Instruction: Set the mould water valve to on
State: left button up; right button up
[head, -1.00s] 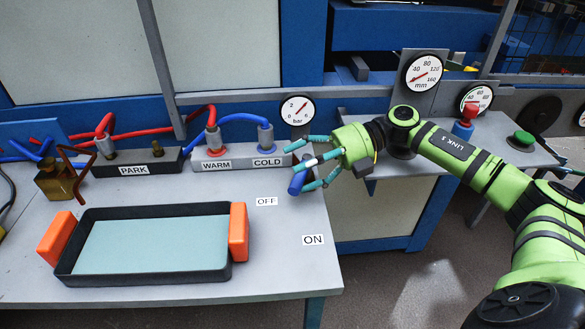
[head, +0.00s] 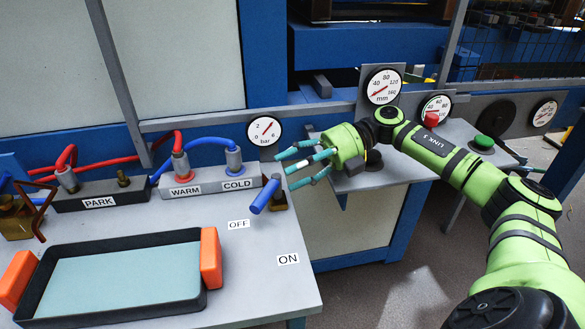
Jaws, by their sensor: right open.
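The mould water valve is a blue bar handle (head: 265,195) on a small brass body (head: 279,202) at the bench's right edge. The handle slants down and left, its near end close to the OFF label (head: 238,224). The ON label (head: 288,259) lies nearer the front, below and right of the handle. My right gripper (head: 291,168) is open and empty, with its teal fingers spread above and right of the handle, apart from it in the picture. My left gripper is not in view.
A black tray (head: 35,312) with orange end grips sits on the bench front. Behind are the WARM/COLD block (head: 207,180) with hoses, the PARK block (head: 100,202) and a bar gauge (head: 264,131). Right of the bench is a gap; a side shelf holds a green button (head: 484,142).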

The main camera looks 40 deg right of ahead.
jog(key=c, duration=0.6)
jog(key=shift+w+a+r, duration=0.15)
jog(key=shift+w+r, duration=0.1)
jog(key=shift+r, duration=0.25)
grip_shut()
jog(key=w+r+m+t+h+p, duration=0.1)
jog(key=w+r+m+t+p, duration=0.2)
jog(key=w+r+m+t, duration=0.35)
jog(key=w+r+m+t+h+p, duration=0.2)
jog(key=w+r+m+t+p, duration=0.15)
jog(key=r+m+t, duration=0.65)
jog(key=m+g+h+p, duration=0.4)
jog(key=m+g+h, duration=0.35)
jog(key=g, duration=0.55)
send_over(266, 201)
notch_tip(266, 201, down, 12)
jog(key=shift+m+t, duration=0.25)
jog(key=shift+m, duration=0.05)
jog(key=w+f, duration=0.1)
jog(key=f, duration=0.1)
jog(key=w+a+f+p, duration=0.1)
jog(key=f, duration=0.2)
jog(key=w+f+p, duration=0.1)
jog(key=f, duration=0.2)
jog(key=shift+w+a, duration=0.2)
jog(key=shift+a, duration=0.15)
jog(key=shift+s+d+f, duration=0.15)
jog(key=shift+s+d, duration=0.1)
jog(key=shift+s, duration=0.2)
